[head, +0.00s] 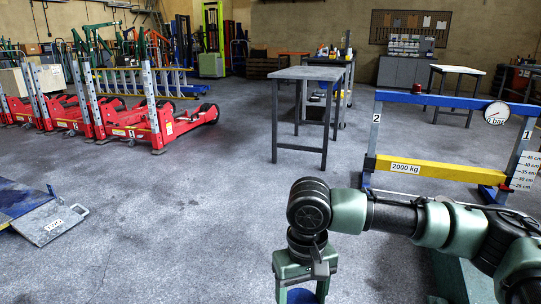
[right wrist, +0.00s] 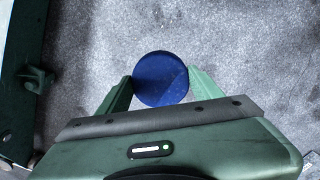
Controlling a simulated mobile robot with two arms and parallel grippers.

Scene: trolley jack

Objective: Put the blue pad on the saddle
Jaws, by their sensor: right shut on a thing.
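The blue pad (right wrist: 160,79) is a round, flat-faced disc. In the right wrist view it sits between the two green fingertips of my right gripper (right wrist: 161,77), which touch its left and right edges. In the head view my right gripper (head: 302,291) points down at the bottom edge, and part of the blue pad (head: 300,297) shows between its fingers. Grey floor shows around the pad in the wrist view. I cannot make out a saddle in either view. My left gripper is not in view.
Red jacks (head: 160,128) with upright scales stand at the left. A blue and yellow press frame (head: 434,171) marked 2000 kg stands at the right, behind my right arm. A grey table (head: 308,73) stands farther back. A blue platform (head: 18,200) lies at the left edge. The middle floor is clear.

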